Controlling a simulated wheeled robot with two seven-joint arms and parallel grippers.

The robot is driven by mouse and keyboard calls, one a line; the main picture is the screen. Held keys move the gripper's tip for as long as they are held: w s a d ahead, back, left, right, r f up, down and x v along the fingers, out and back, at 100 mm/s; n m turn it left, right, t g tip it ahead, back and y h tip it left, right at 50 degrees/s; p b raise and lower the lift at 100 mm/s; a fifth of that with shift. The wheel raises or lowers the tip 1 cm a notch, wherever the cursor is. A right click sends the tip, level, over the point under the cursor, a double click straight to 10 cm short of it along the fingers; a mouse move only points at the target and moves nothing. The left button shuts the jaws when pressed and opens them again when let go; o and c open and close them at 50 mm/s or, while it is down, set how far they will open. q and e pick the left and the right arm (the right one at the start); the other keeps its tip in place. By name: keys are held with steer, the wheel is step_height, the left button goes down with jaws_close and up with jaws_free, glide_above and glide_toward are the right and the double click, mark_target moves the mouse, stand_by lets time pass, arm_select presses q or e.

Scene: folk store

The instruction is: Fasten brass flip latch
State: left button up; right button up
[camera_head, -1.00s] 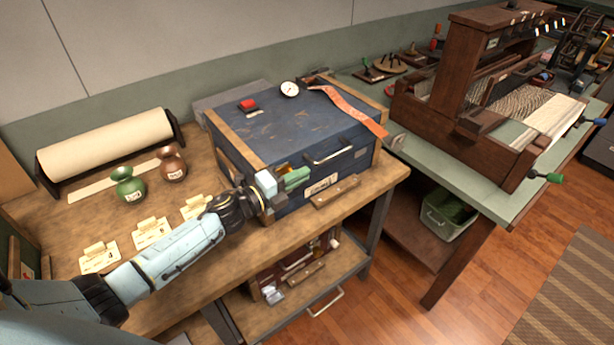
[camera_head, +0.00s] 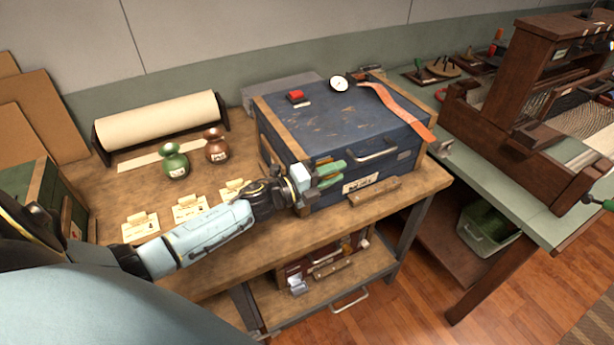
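A blue wooden chest (camera_head: 335,122) with light wood edge strips stands shut on the workbench. The brass latch cannot be made out; the gripper covers that part of the front. My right gripper is out of view.
A red-topped item (camera_head: 296,97), a round dial (camera_head: 339,83) and an orange strap (camera_head: 400,108) lie on the lid. A wooden loom (camera_head: 540,110) stands right.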

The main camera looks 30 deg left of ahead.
arm_select(q)
steer(key=v, duration=1.1)
steer(key=shift+s+a+b, duration=0.15)
steer(key=shift+s+b, duration=0.2)
steer(key=shift+r, duration=0.1)
